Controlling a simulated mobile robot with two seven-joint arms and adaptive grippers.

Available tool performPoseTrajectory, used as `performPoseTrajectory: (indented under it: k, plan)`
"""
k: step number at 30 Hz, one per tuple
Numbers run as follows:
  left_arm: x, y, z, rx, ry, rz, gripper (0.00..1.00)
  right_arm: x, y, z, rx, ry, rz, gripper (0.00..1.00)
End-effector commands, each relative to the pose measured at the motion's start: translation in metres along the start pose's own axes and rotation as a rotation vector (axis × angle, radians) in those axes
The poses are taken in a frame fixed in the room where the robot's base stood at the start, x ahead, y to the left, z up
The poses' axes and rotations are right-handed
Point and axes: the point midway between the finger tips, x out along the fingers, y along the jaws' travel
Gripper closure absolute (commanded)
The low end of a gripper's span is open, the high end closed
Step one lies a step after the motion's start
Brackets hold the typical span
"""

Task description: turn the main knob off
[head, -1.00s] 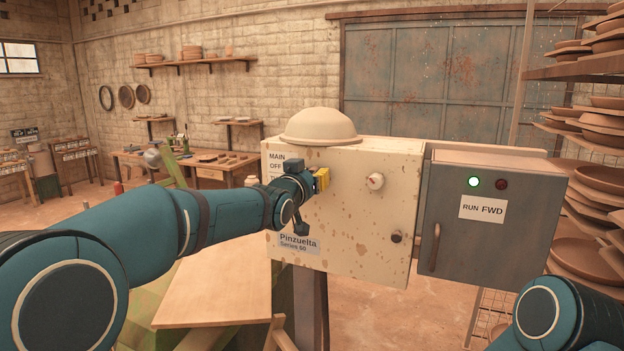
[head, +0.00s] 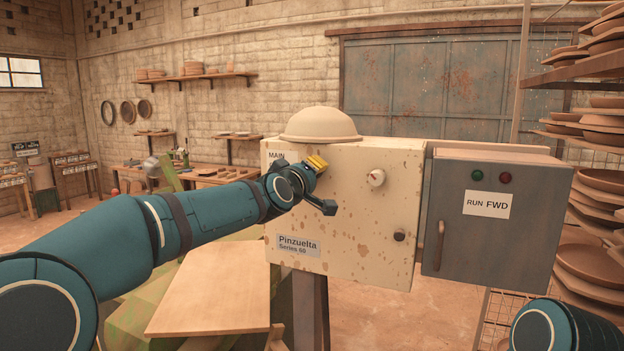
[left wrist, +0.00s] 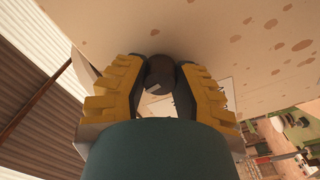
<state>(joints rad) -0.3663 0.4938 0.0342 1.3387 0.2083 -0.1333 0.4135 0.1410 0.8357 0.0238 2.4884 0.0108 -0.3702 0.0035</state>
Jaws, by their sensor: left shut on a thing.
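The cream, rust-spotted control box (head: 350,225) stands in the middle of the head view, with a partly covered MAIN label (head: 277,156) at its upper left. My left gripper (head: 316,163) is at the box front beside that label, rolled to a slant. In the left wrist view its yellow-backed fingers (left wrist: 160,85) are shut on the dark round main knob (left wrist: 160,70), one on each side. A small pale mark shows on the knob. In the head view the gripper hides the knob. My right gripper is out of view; only part of that arm shows at bottom right.
A pale knob (head: 376,177) and a dark round knob (head: 398,236) sit on the same box. The grey RUN FWD cabinet (head: 480,240) adjoins it at right, with an unlit green lamp (head: 477,175) and a dark red lamp (head: 505,178). A dome (head: 320,124) rests on top.

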Motion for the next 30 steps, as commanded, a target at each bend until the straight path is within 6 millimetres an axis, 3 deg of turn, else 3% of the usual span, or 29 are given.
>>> performPoseTrajectory:
  k: [15,30]
  plan:
    - [0.0004,0.0008,0.0013,-0.445,-0.002,0.000,1.00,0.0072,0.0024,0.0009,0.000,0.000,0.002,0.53]
    - [0.0004,0.0018,0.0010,-0.623,-0.002,0.000,1.00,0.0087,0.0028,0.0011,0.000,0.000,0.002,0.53]
